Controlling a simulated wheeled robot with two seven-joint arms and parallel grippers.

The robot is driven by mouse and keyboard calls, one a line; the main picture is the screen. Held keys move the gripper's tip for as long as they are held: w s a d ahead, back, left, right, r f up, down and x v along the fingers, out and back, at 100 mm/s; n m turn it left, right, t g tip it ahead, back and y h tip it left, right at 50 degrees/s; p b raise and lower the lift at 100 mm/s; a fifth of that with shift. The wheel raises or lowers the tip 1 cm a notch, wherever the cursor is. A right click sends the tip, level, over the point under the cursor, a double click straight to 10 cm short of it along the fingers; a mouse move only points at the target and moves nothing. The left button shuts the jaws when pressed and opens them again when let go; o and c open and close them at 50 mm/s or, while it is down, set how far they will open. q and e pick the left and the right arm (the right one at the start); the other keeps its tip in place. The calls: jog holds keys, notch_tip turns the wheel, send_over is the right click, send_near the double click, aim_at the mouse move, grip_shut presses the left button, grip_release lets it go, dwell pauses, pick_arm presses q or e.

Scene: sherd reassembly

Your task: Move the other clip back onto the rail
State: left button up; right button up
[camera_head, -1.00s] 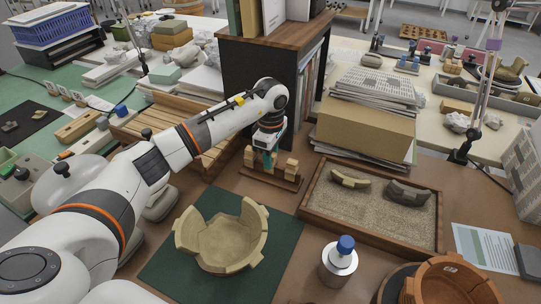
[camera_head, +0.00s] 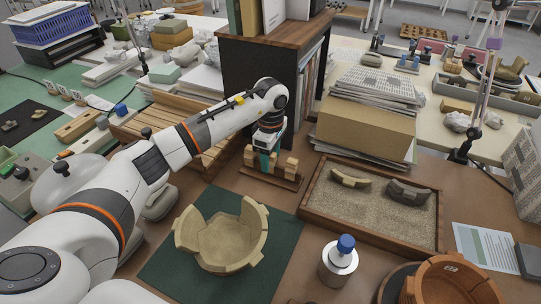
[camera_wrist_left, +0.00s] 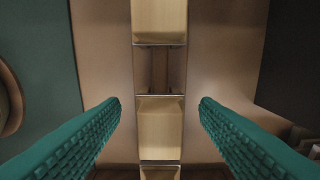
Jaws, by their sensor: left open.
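The rail (camera_head: 268,178) is a dark wooden strip on the brown table, left of the sand tray. Pale wooden clips stand on it: one at the left end (camera_head: 249,156), one at the right (camera_head: 291,166). My left gripper (camera_head: 267,161) points down over the rail's middle, its teal fingers between these clips in the head view. In the left wrist view the fingers are open, one on each side of a pale wooden block (camera_wrist_left: 160,118), with gaps to both. Another block (camera_wrist_left: 160,20) lies farther up the same line, past a bare stretch of rail (camera_wrist_left: 160,70). My right gripper is not seen.
A part-built tan bowl (camera_head: 222,240) sits on a green mat (camera_head: 165,268) in front. A sand tray (camera_head: 372,237) with two sherds is on the right. A blue-capped metal jar (camera_head: 338,266) stands in front of it. A dark cabinet (camera_head: 262,65) rises close behind the rail.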

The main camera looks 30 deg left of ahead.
pick_arm(q)
notch_tip(320, 180, up, 12)
dwell(0.6)
